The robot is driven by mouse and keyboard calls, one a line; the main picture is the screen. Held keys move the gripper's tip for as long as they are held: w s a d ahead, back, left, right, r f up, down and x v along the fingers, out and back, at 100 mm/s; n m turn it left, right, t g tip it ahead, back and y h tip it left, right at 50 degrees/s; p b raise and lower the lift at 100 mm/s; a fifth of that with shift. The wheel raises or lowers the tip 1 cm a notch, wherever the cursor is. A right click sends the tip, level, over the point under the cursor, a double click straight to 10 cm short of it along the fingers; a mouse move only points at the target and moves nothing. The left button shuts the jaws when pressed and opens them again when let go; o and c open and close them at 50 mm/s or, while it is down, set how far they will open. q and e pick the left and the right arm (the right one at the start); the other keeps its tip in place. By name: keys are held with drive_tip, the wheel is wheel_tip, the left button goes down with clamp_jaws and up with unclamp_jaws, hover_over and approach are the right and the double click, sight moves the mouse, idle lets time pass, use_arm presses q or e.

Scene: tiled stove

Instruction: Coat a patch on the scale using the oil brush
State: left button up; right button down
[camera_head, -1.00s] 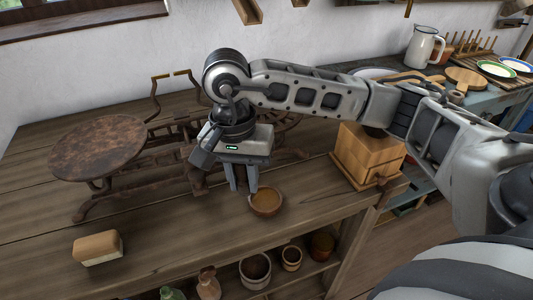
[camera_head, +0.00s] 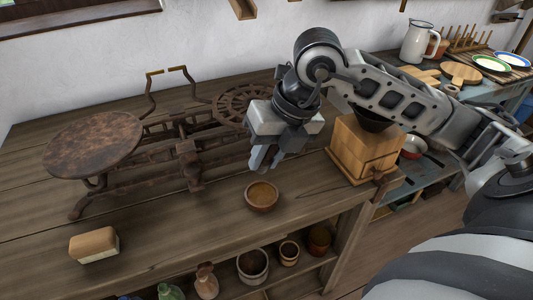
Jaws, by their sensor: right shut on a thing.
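The rusty scale (camera_head: 187,160) stands on the wooden bench, with a round flat plate (camera_head: 95,143) at its left and a spoked round platform at its right, partly behind my arm. My right gripper (camera_head: 267,158) is at the scale's right front, above and behind a small brown bowl (camera_head: 262,196) with brownish contents. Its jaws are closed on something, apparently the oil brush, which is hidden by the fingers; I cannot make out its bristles. My left gripper is not in view.
A wooden block with a pale underside (camera_head: 94,244) lies at the front left. A wooden grinder box (camera_head: 364,150) stands to the right, with a thin rod lying before it. Pots stand on the shelf below. The bench front between block and bowl is clear.

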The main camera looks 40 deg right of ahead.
sight(261, 195)
drive_tip(key=shift+f+b, duration=0.6)
drive_tip(key=shift+f, duration=0.3)
wheel_tip(261, 195, down, 3)
drive_tip(key=shift+f+b, duration=0.2)
drive_tip(key=shift+b, duration=1.05)
drive_tip(key=shift+f, duration=0.4)
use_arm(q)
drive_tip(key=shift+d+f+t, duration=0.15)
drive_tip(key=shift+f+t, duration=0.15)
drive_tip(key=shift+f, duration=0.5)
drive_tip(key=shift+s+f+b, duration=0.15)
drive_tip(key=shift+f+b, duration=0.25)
use_arm(e)
drive_tip(key=shift+f, duration=0.2)
use_arm(q)
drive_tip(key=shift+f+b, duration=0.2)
drive_tip(key=shift+b, duration=0.2)
use_arm(e)
drive_tip(key=shift+f, duration=0.4)
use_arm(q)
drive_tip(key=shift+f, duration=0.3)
use_arm(e)
drive_tip(key=shift+f, duration=0.1)
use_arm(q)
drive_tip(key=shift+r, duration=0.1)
